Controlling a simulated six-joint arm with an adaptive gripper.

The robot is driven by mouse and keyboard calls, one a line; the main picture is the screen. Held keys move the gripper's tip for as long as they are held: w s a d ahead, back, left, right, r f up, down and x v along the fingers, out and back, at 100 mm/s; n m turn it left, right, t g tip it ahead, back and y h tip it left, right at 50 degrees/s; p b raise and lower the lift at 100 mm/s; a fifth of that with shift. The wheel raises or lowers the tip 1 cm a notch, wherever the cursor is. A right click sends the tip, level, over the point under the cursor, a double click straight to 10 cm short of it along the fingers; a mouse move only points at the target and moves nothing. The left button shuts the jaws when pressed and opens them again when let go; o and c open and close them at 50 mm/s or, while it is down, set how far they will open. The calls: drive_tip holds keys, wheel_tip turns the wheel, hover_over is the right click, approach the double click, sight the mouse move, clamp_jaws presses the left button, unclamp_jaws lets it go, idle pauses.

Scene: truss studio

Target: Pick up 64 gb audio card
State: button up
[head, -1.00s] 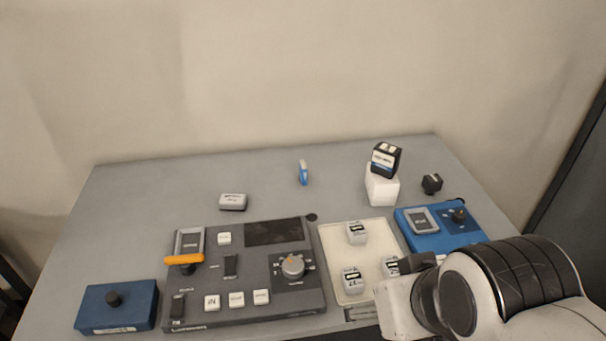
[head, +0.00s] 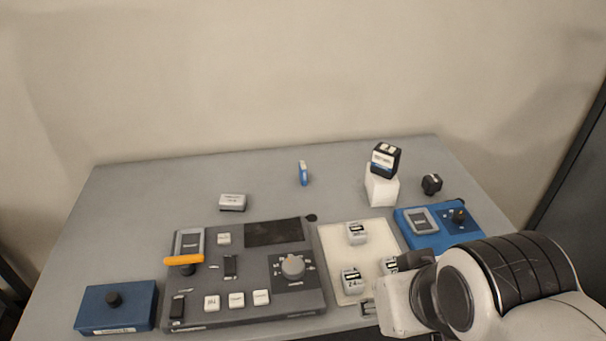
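I cannot read which item is the 64 gb audio card. Small candidates are a blue upright piece (head: 303,173) at the back middle and a grey-white flat block (head: 232,202) left of it. Several small white-and-grey labelled pieces, such as this one (head: 352,281), are on the cream tray (head: 335,237). Another small grey piece (head: 368,308) shows at the tray's front edge, partly hidden by my arm. My arm comes in from the lower right, over the tray's right front side. Its fingertips are hidden or cannot be made out, so their opening cannot be told.
A dark control console (head: 265,318) with a knob stands left of the tray, and a blue box (head: 95,322) beyond it. A blue device (head: 420,240) is right of the tray. A black box (head: 385,160) rests on a white block (head: 381,190). The back left table is clear.

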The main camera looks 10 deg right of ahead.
drive_tip(key=w+f+t, duration=0.1)
drive_tip(key=w+t, duration=0.3)
drive_tip(key=w, duration=2.6)
drive_tip(key=t, duration=0.2)
approach(304, 169)
drive_tip(key=w+f+t, duration=0.1)
drive_tip(key=w+f, duration=0.1)
drive_tip(key=shift+d+f+n+t+y, duration=0.3)
drive_tip(key=shift+d+f+t+y, duration=0.05)
drive_tip(key=shift+d+t+y, duration=0.05)
drive_tip(key=shift+x, duration=1.25)
drive_tip(key=shift+w, duration=0.15)
drive_tip(key=shift+x, duration=2.45)
drive_tip(key=shift+a, duration=0.15)
